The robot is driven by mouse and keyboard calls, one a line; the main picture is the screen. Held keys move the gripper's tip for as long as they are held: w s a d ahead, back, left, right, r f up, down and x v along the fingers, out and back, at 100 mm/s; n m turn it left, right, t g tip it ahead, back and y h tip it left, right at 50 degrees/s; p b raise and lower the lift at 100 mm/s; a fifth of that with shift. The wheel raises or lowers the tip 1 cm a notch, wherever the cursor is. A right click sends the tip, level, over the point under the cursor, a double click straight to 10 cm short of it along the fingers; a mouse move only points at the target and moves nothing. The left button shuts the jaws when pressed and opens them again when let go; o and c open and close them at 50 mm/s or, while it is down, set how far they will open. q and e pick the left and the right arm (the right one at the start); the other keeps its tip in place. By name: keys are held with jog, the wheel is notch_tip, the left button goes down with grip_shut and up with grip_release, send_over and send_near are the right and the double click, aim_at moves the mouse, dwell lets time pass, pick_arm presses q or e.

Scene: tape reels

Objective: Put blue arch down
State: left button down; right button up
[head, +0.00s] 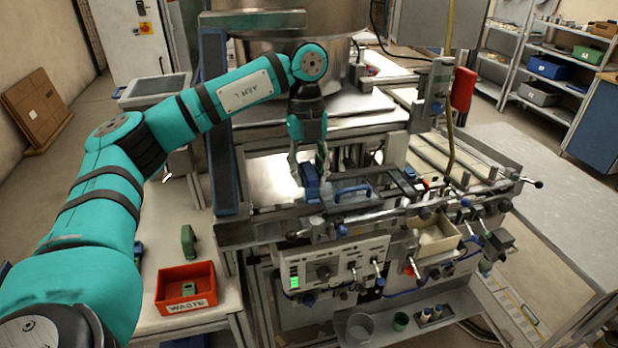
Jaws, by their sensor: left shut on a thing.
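My left gripper (309,166) points down over the machine's worktop. It is shut on a blue piece, the blue arch (311,184), which sits between its fingertips. The fingers partly cover the arch, and its arched shape is hard to make out from here. The arch is at or just above the machine's front rail; I cannot tell whether it touches. My right gripper is not in view.
A blue curved handle (352,191) is just right of the held piece. Knobs and levers line the machine's front. At the lower left, a red waste bin (186,288) holds a green piece; another green piece (188,241) stands behind it. A blue post (217,120) rises left of the gripper.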

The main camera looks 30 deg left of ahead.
aim_at(308, 186)
pick_arm(q)
notch_tip(308, 186, down, 3)
jog(key=shift+r+p, duration=0.1)
jog(key=shift+p, duration=0.85)
jog(key=shift+f, duration=0.4)
jog(key=shift+f, duration=0.3)
jog(key=shift+s+f+b, duration=0.1)
jog(key=shift+f+b, duration=0.2)
jog(key=shift+b, duration=0.1)
jog(key=c, duration=1)
grip_release()
jog(key=shift+r, duration=0.1)
jog(key=shift+c, duration=0.2)
